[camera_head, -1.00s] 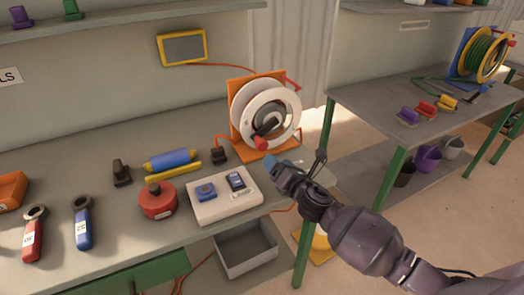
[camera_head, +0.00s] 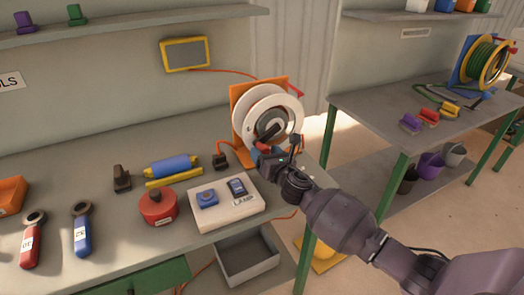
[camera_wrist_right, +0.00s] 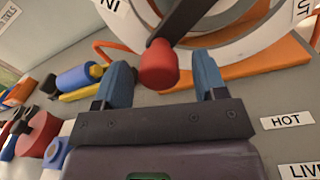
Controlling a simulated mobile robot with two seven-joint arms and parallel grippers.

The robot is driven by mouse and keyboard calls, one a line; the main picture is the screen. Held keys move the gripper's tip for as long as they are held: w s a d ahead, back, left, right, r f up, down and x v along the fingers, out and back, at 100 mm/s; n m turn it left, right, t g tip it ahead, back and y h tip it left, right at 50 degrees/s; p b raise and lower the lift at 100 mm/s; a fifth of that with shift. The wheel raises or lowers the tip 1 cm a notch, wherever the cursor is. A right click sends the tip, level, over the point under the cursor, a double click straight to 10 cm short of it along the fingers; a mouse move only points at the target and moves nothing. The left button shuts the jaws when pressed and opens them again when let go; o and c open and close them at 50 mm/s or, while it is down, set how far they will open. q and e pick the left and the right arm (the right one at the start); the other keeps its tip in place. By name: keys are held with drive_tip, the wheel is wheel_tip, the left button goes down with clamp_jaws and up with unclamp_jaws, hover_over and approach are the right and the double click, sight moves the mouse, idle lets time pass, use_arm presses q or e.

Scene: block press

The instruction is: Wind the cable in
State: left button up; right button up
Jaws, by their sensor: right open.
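The cable reel (camera_head: 270,112) has white discs on an orange stand at the back right of the near bench. Its dark crank arm ends in a red knob (camera_wrist_right: 159,66). An orange cable (camera_head: 226,146) runs from the reel's left side. My right gripper (camera_head: 262,153) is at the front of the reel, close to the knob. In the wrist view my right gripper (camera_wrist_right: 163,85) is open, its blue fingers to either side of the knob's lower end. I cannot tell whether they touch it. In the head view the gripper partly hides the knob. My left gripper is out of view.
A white board (camera_head: 225,204) with a blue button and a switch lies in front of the reel. A red round canister (camera_head: 158,206), a blue roller (camera_head: 172,166) and a grey bin (camera_head: 246,256) are nearby. A second bench (camera_head: 375,107) stands to the right.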

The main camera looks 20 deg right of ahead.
drive_tip(key=shift+w+a, duration=0.15)
drive_tip(key=shift+w, duration=0.95)
drive_tip(key=shift+c, duration=0.3)
clamp_jaws()
